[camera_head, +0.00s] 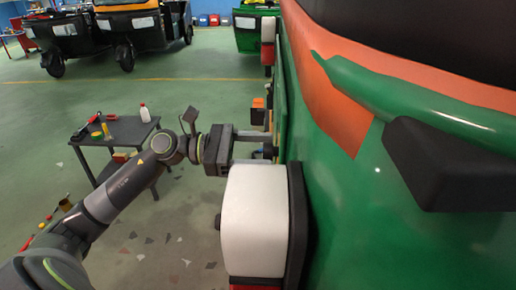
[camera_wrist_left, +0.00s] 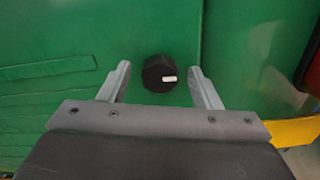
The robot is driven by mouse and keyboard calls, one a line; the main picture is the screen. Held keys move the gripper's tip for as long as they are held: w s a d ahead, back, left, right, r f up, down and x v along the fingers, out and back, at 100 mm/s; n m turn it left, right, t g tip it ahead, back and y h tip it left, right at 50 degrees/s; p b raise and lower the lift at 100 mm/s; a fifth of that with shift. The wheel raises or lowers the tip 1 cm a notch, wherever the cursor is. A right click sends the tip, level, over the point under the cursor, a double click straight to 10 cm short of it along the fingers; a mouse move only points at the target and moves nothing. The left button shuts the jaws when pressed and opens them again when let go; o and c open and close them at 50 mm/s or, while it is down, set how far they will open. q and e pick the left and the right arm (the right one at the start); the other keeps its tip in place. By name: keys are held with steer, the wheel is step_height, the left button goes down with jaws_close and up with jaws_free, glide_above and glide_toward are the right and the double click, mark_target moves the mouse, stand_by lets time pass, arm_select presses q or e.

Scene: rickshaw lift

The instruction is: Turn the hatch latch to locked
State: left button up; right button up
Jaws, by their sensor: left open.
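The hatch latch (camera_wrist_left: 160,73) is a round black knob with a short white mark, on a green panel (camera_wrist_left: 225,45) in the left wrist view. The mark lies roughly level, toward the knob's right side. My left gripper (camera_wrist_left: 162,80) is open, with one finger on each side of the knob and visible gaps between. In the head view my left gripper (camera_head: 268,149) reaches from the left to the side of the green rickshaw (camera_head: 390,210). The knob is dark and small there, partly hidden by the fingers. My right gripper is not in view.
A white lamp block (camera_head: 254,220) juts out just in front of my left gripper. A dark side table (camera_head: 110,132) with a bottle and tools stands behind my left arm. Other rickshaws (camera_head: 130,22) are parked at the back. Open green floor lies between.

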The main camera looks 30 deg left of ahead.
arm_select(q)
steer(key=c, duration=1)
steer(key=shift+n, duration=0.4)
steer(key=shift+w+n+p, duration=0.1)
steer(key=shift+n+p, duration=1.75)
steer(key=shift+n, duration=6.55)
steer(key=shift+f+n, duration=0.1)
steer(key=shift+n, duration=0.2)
